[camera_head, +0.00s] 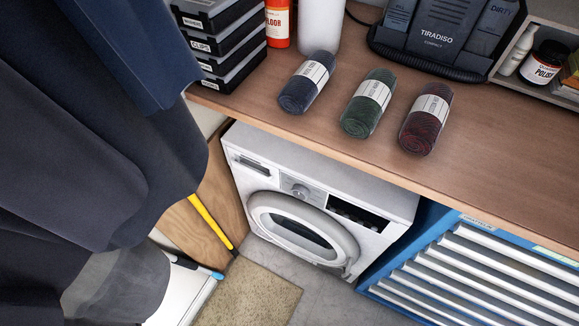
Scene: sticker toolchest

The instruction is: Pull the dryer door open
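The white dryer (320,178) stands on the floor under the wooden counter, in the middle of the head view. Its round door (303,230) is on the front, with a thick pale rim and a dark window. The door looks shut against the front, though the steep view from above makes a small gap hard to tell. A round dial (300,191) and a dark display panel (358,214) sit above the door. My gripper cannot be made out in this view.
Large dark cloth-like shapes (100,130) fill the left side. A blue drawer chest (465,270) stands right of the dryer. Rolled items, including a green roll (367,104), lie on the counter (490,150). A mat (250,295) and a yellow-handled tool (208,219) are near the dryer.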

